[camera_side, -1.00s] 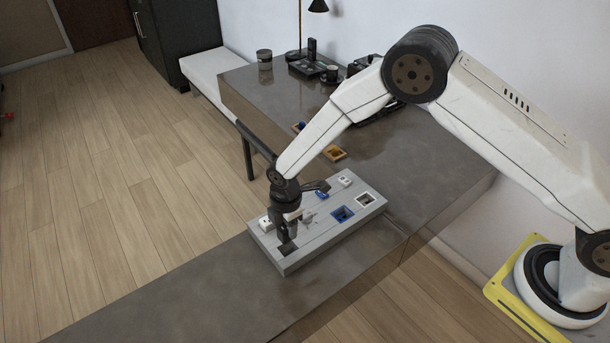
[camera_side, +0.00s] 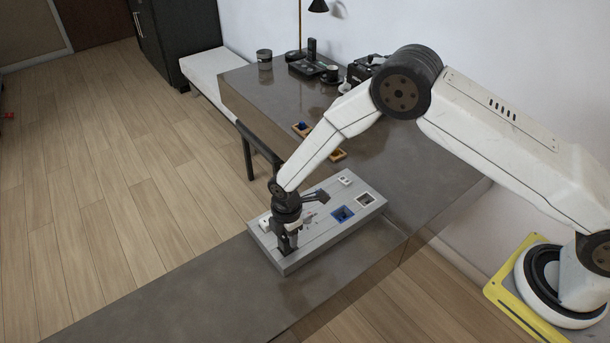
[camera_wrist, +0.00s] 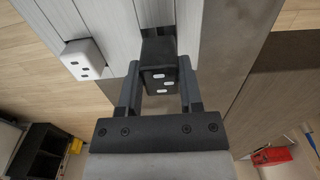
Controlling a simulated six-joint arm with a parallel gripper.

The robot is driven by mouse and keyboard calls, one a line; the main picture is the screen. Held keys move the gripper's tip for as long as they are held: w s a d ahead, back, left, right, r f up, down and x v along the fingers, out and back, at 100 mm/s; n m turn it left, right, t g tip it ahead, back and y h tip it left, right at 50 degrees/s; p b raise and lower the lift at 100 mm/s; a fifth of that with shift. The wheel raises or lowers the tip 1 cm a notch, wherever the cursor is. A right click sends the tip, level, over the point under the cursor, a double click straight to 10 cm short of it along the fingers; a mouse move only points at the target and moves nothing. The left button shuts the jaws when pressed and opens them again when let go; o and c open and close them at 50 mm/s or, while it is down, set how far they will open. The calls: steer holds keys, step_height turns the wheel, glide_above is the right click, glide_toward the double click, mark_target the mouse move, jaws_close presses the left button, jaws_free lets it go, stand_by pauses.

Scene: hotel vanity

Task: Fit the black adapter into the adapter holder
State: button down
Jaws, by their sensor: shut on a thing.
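My gripper (camera_side: 288,248) points down over the near left end of the grey adapter holder (camera_side: 318,240). In the wrist view my gripper (camera_wrist: 160,98) is shut on the black adapter (camera_wrist: 160,80), with one finger on each side. The adapter's face shows several small pale slots. It is at the holder's surface, above or partly in the dark pocket; how deep it sits I cannot tell. The gripper hides that pocket in the side view. A blue-lined pocket (camera_side: 342,214) and a white-rimmed pocket (camera_side: 366,199) lie to the right.
A white adapter (camera_wrist: 82,60) sits on the holder beside the gripper. Another white piece (camera_side: 345,180) is at the holder's far end. Small wooden trays (camera_side: 302,129), partly behind my arm, lie farther back on the dark counter (camera_side: 420,180). Counter left of the holder is clear.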

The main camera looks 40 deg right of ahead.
steer(key=shift+f, duration=1.15)
steer(key=shift+f, duration=0.3)
steer(key=shift+c, duration=0.9)
jaws_free()
steer(key=shift+r, duration=0.1)
steer(key=shift+r, duration=3.85)
